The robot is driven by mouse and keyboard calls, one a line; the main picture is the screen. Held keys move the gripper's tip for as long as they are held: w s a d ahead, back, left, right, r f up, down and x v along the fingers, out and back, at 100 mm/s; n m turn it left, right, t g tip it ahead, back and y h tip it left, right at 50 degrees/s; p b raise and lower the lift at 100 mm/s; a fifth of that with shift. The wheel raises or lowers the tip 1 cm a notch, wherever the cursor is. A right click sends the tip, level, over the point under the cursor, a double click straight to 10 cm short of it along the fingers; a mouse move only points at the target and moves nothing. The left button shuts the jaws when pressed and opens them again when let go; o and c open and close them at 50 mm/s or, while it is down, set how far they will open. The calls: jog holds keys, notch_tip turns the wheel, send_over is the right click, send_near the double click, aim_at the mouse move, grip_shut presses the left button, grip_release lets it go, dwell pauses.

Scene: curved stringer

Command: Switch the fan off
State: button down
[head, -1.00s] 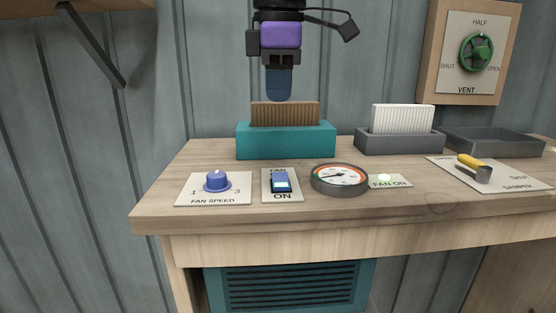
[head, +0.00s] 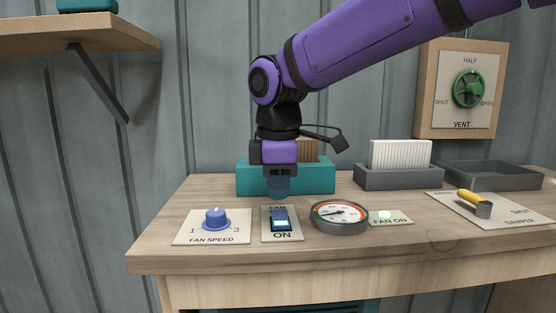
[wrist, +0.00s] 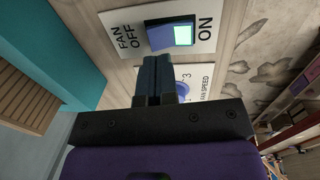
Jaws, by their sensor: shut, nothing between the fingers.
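The fan switch (head: 281,222) is a blue rocker with a lit green-white end on the ON side, set in a pale plate on the bench. In the wrist view the rocker (wrist: 172,36) lies between the words FAN OFF and ON. My gripper (head: 278,194) is shut and empty, pointing down just behind the switch, at its FAN OFF side. In the wrist view its fingers (wrist: 160,66) reach close to the rocker; I cannot tell if they touch it.
Left of the switch is the fan speed knob (head: 215,219); right is a round gauge (head: 340,213). A teal holder (head: 250,178) stands close behind my gripper. A grey holder (head: 400,178), grey tray (head: 490,175) and yellow-handled damper lever (head: 474,201) are further right.

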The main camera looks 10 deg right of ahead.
aim_at(278, 218)
jog(key=shift+w+f, duration=0.15)
jog(key=shift+f, duration=0.7)
jog(key=shift+w+f, duration=0.1)
jog(key=shift+f, duration=0.7)
jog(key=shift+f+g, duration=0.25)
jog(key=shift+g, duration=0.05)
jog(key=shift+s, duration=0.15)
jog(key=shift+s+r, duration=0.2)
jog(key=shift+s, duration=0.4)
jog(key=shift+r, duration=0.1)
notch_tip(278, 218, up, 14)
jog(key=s, duration=0.1)
jog(key=shift+s, duration=0.35)
